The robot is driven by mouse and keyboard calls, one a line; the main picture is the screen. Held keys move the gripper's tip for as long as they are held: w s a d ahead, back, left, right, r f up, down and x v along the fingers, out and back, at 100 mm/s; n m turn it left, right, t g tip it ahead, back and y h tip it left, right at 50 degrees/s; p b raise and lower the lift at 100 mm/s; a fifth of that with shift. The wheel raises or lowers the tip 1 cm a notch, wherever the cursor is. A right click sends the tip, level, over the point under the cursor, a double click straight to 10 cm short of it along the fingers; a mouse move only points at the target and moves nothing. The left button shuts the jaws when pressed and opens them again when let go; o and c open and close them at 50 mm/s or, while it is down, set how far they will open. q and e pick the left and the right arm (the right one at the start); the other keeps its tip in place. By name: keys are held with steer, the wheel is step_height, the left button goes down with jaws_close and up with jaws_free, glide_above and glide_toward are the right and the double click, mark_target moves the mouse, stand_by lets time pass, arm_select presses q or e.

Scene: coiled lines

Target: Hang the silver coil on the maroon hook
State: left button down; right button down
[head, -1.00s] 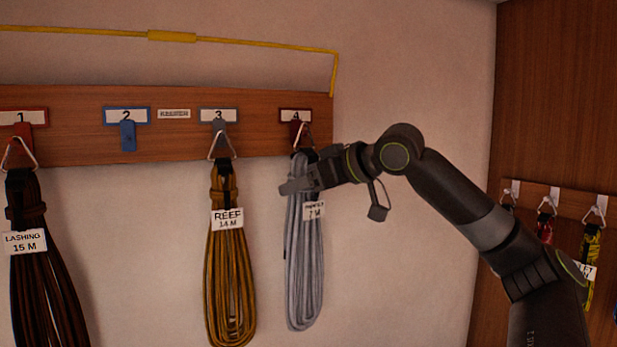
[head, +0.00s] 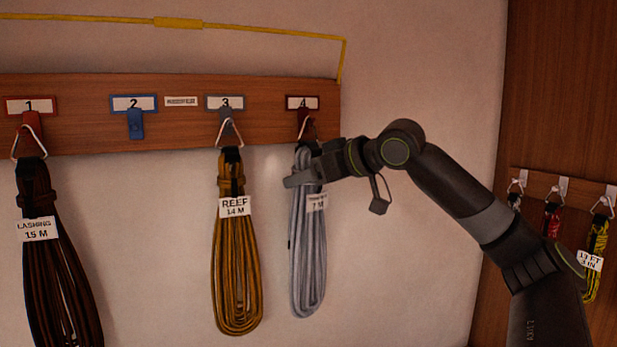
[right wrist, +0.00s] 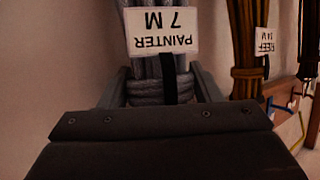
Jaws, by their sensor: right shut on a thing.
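The silver coil (head: 308,250) hangs upright below the maroon hook (head: 303,117) at place 4 on the wooden board. Its metal ring (head: 309,131) is at the hook in the head view; whether the hook passes through it is too small to tell. My right gripper (head: 303,178) is shut on the coil's upper part, just below the ring. In the right wrist view the coil (right wrist: 147,92) is between the two fingers, with its white "PAINTER 7 M" tag (right wrist: 162,32) upside down. My left gripper is not in view.
A brown-orange "REEF" coil (head: 237,270) hangs at hook 3, close to the left. A dark "LASHING" coil (head: 55,270) hangs at hook 1. Blue hook 2 (head: 135,124) is empty. Small coils hang on a side rack (head: 535,182) at right.

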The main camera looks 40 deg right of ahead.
steer(key=shift+c, duration=1.9)
jaws_free()
steer(key=shift+s+a+r, duration=0.1)
steer(key=shift+s+d+b, duration=0.2)
steer(key=shift+s+b, duration=0.15)
steer(key=shift+b, duration=0.2)
steer(key=b+v, duration=0.8)
steer(key=v, duration=0.8)
steer(key=shift+s+r, duration=0.25)
